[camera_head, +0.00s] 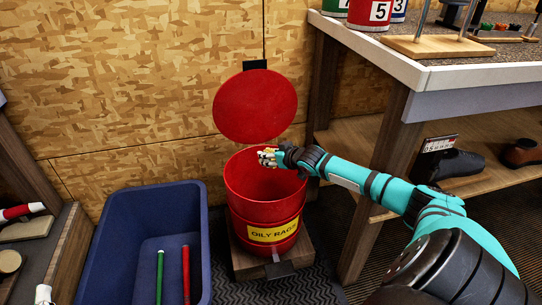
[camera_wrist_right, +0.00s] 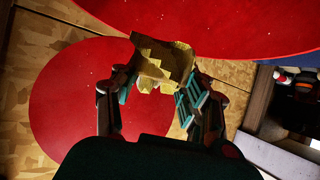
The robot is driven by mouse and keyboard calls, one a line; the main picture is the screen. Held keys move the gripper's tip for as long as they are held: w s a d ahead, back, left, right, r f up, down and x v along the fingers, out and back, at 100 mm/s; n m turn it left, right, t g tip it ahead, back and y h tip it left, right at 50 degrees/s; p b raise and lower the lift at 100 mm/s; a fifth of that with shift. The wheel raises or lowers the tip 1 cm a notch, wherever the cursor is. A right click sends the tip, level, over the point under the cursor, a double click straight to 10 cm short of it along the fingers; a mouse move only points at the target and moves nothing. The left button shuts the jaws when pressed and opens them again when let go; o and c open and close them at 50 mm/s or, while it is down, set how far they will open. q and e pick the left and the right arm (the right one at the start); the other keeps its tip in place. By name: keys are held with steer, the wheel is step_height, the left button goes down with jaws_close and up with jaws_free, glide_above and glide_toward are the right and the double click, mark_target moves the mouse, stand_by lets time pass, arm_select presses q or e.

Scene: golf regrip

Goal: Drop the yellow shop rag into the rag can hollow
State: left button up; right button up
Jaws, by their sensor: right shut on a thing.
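The red rag can (camera_head: 250,218), labelled "OILY RAGS", stands with its round red lid (camera_head: 255,105) raised behind its open mouth. My right gripper (camera_head: 268,157) reaches in from the right and is over the can's mouth, near the rear right of the rim. It is shut on the yellow rag (camera_wrist_right: 163,58), which is crumpled between the fingertips in the right wrist view. In the head view the rag is small and mostly hidden by the fingers. The can's floor is hidden. My left gripper is not in view.
A blue bin (camera_head: 122,245) with a green stick (camera_head: 160,275) and a red stick (camera_head: 185,270) stands left of the can. A workbench (camera_head: 440,73) with a lower shelf holding shoes (camera_head: 458,165) is at the right. The can sits on a low wooden base (camera_head: 245,262).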

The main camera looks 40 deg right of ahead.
stand_by(0.3)
steer(key=o, duration=1.4)
steer(key=shift+c, duration=0.2)
steer(key=shift+s, duration=0.15)
steer(key=shift+s+r, duration=0.1)
steer(key=shift+s, duration=0.2)
steer(key=v, duration=1.1)
steer(key=shift+a+r, duration=0.1)
